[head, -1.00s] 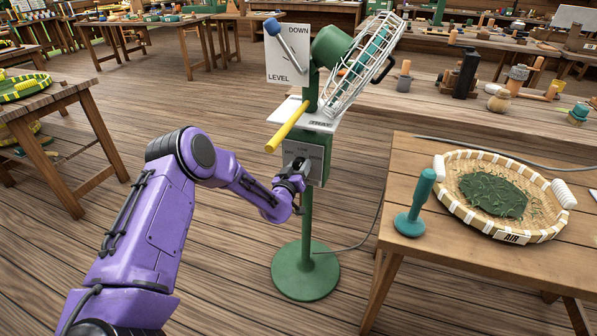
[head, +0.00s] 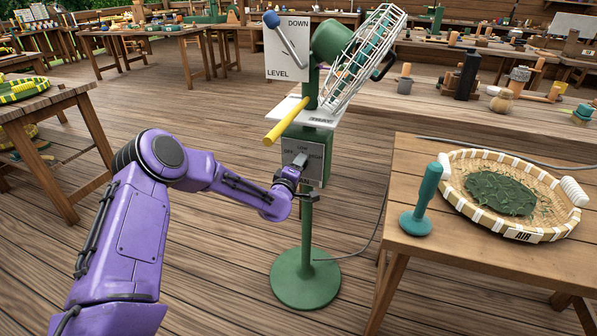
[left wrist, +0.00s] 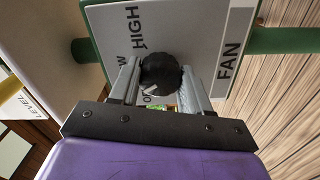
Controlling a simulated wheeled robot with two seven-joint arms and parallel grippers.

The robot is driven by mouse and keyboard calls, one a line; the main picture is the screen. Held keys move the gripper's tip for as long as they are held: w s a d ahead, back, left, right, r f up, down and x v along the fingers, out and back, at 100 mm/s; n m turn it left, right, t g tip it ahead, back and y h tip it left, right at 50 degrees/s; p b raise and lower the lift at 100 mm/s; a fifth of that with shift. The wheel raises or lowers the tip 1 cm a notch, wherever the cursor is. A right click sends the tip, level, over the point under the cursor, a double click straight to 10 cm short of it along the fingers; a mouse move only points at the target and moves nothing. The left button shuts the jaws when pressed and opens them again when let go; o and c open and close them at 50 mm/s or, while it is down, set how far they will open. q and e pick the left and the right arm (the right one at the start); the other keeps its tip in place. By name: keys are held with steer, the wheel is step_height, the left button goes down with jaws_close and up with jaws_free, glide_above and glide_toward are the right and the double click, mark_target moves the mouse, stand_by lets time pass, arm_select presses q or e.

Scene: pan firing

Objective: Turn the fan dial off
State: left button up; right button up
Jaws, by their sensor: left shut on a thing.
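The green fan (head: 358,62) with its wire cage stands on a post with a round base. Its grey control panel (head: 316,172) carries OFF, LOW and HIGH labels around the dial. In the left wrist view the black dial (left wrist: 162,73) sits between the two fingers of my left gripper (left wrist: 160,88), which is shut on it. A white mark on the dial points to the lower left, toward the partly hidden OFF label. In the head view my left gripper (head: 294,170) is at the panel. My right gripper is not in view.
A yellow handle (head: 287,121) sticks out above the panel, beside a white tray plate. A blue-knobbed lever (head: 272,20) is higher up. A table at the right holds a woven basket of leaves (head: 545,232) and a teal tool (head: 422,203). The floor around the stand is clear.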

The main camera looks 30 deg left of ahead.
arm_select(q)
steer(key=shift+f+n+b, duration=0.1)
steer(key=shift+n+b, duration=1.55)
steer(key=shift+n, duration=1.25)
steer(key=o, duration=1.1)
steer(key=shift+c, duration=0.2)
steer(key=v, duration=1)
steer(key=shift+s+p, duration=0.35)
steer(key=shift+p, duration=0.1)
